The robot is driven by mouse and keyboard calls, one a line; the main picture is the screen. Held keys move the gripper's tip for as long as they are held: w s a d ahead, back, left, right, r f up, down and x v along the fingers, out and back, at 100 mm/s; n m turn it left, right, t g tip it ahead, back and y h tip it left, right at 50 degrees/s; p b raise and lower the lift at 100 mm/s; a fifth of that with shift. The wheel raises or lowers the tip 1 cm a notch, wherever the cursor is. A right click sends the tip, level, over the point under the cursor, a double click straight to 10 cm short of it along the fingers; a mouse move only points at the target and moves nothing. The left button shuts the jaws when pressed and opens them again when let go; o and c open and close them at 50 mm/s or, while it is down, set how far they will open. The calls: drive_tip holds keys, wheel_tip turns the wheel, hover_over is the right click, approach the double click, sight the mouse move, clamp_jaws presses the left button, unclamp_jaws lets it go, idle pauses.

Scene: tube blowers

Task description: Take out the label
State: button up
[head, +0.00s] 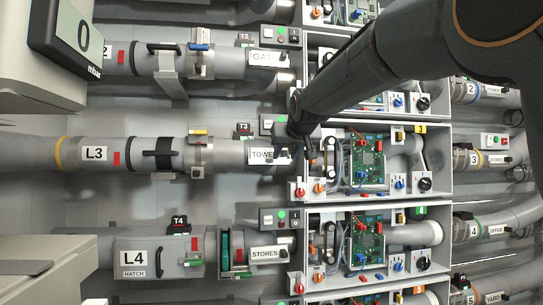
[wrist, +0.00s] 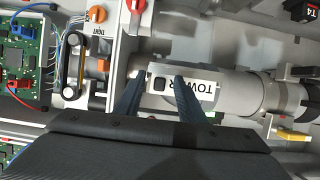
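The white label (head: 262,154) with black letters reading TOWER lies on the grey L3 pipe in the head view. My gripper's dark fingers partly cover its right end. In the wrist view the label (wrist: 200,92) appears upside down, with a small dark square (wrist: 159,85) at its left end. My gripper (wrist: 159,78) is open. Its two dark blue fingers stand on either side of the dark square, and the right finger crosses the lettering. I cannot tell whether the fingers touch the label. In the head view my gripper (head: 290,152) is at the pipe's right end.
Open boxes with green circuit boards (head: 364,160) stand just right of the pipe. The GATE label (head: 268,59) and the STORES label (head: 268,253) are on pipes above and below. A T3 block (head: 243,129) sits above the TOWER label. A yellow-handled clamp (head: 198,132) is to the left.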

clamp_jaws()
drive_tip(key=shift+r, duration=0.1)
